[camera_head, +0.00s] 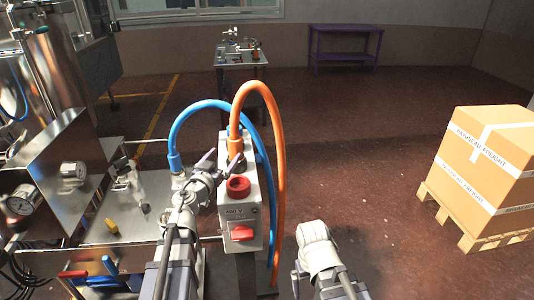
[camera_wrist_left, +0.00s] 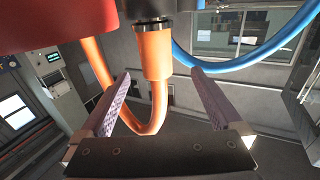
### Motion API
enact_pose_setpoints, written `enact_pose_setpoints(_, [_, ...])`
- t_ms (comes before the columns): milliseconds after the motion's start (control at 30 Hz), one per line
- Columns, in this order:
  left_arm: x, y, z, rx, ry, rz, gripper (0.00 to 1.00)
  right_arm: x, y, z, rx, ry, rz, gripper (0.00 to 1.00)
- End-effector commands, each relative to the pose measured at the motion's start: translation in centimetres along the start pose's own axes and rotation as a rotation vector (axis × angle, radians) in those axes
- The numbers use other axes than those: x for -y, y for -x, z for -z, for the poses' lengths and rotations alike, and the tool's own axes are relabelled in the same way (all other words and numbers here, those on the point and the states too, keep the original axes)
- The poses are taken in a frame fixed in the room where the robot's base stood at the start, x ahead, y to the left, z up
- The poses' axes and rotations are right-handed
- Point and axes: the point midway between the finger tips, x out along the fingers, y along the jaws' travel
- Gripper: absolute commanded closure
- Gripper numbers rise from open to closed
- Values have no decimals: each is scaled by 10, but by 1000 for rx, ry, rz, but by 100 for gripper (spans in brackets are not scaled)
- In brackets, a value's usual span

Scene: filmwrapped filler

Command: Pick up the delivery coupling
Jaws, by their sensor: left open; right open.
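An orange coupling (camera_head: 236,138) on the end of an orange hose (camera_head: 279,150) sits on top of a grey box with a red knob. I take it as the delivery coupling, though no label on it is readable. In the left wrist view the coupling (camera_wrist_left: 156,55) has a dark collar and lies beyond and between my fingertips. My left gripper (camera_head: 217,164) is open just in front of the coupling; its two fingers (camera_wrist_left: 160,78) appear on either side, apart from it. My right arm shows at the lower middle of the head view, but its jaws do not.
The grey box (camera_head: 240,215) carries a red knob (camera_head: 238,187) and a red switch (camera_head: 242,231). A blue hose (camera_head: 192,113) arches behind it from a metal bench (camera_head: 120,235) with gauges. A carton (camera_head: 487,165) stands on a pallet at right. The middle floor is clear.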

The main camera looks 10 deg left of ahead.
Motion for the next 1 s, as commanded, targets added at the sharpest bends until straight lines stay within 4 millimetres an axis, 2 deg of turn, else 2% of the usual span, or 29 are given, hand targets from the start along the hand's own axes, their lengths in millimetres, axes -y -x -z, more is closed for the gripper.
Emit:
enact_pose_setpoints(167, [-1,0,-2,7,2,-18,1,0,-1,0,0,0,0,1])
enact_pose_setpoints(433, [-1,-24,-2,6,2,-18,1,0,0,0,0,0,0,1])
enact_pose_setpoints(667, [-1,-30,0,6,2,-17,1,0,1,0,0,0,0,1])
enact_pose_setpoints(1000, [-1,-75,4,6,2,-17,1,0,6,0,0,0,0,1])
